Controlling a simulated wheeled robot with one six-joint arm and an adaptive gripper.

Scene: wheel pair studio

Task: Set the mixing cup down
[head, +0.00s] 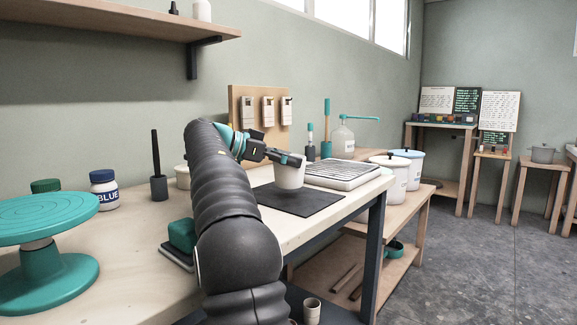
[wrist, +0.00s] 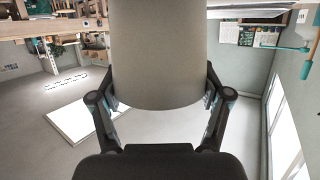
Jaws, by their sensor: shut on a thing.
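The mixing cup (head: 289,174) is a pale grey, plain cup, upright over the dark mat (head: 318,205) on the wooden bench. My gripper (head: 295,160) is shut on the cup, reaching it from the left in the head view. In the wrist view the cup (wrist: 158,55) fills the upper middle, with a gripper finger (wrist: 160,100) pair pressed on its two sides. I cannot tell whether the cup's base touches the mat. The cup's inside is hidden.
A ribbed white tray (head: 341,174) lies right behind the mat. Lidded buckets (head: 388,178) stand on the right. The mat's front part is clear.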

